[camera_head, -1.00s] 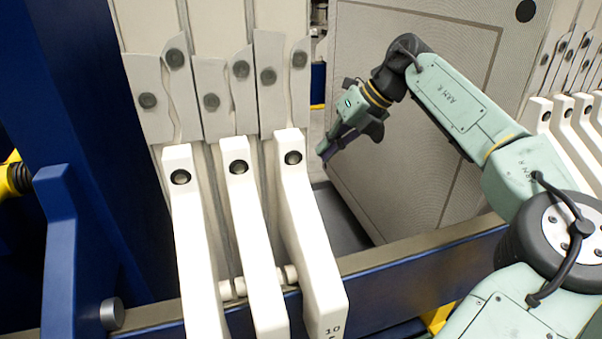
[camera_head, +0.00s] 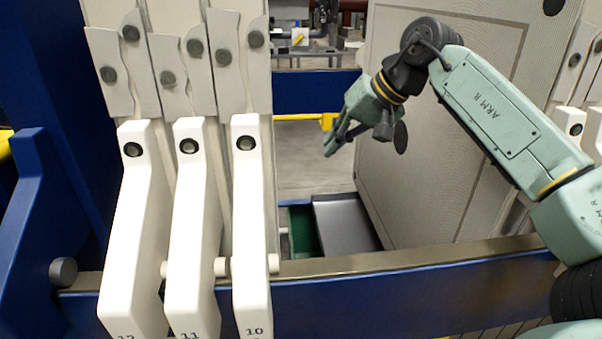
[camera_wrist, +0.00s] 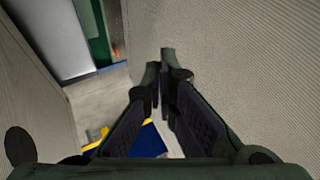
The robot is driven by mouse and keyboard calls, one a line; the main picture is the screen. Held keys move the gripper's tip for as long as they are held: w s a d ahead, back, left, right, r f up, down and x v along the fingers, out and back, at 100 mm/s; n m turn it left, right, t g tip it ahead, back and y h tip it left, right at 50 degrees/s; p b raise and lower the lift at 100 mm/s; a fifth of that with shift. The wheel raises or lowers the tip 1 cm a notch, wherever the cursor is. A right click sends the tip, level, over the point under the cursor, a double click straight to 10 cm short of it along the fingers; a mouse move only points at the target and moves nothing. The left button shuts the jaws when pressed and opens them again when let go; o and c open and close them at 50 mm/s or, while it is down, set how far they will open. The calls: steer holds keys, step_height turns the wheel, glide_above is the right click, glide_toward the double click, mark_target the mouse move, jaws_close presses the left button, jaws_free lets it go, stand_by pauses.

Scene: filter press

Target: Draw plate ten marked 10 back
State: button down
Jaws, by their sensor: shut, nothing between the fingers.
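Plate ten is the rightmost of the white-handled plates on the left side of the head view. Its white handle (camera_head: 249,215) bears the number 10 near the bottom, and its grey cloth-covered body rises behind. My gripper (camera_head: 327,153) is to the right of plate ten, in the open gap between it and a large grey plate face (camera_head: 450,130). It is shut and empty, with its fingers pointing down and left, apart from the handle. In the wrist view the two dark fingers (camera_wrist: 163,75) are close together at their tips beside a grey textured plate surface (camera_wrist: 245,60).
Handles 11 (camera_head: 192,240) and 12 (camera_head: 135,240) stand left of plate ten. A blue side beam (camera_head: 400,305) runs across the front. More white handles (camera_head: 572,122) stand at the right. A grey tray (camera_head: 343,222) lies low in the gap.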

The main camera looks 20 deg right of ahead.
steer(key=w+a+f+n+p, duration=0.1)
steer(key=w+a+f+p, duration=0.2)
steer(key=w+a+f, duration=0.3)
steer(key=shift+a+f, duration=0.75)
steer(key=shift+f, duration=0.2)
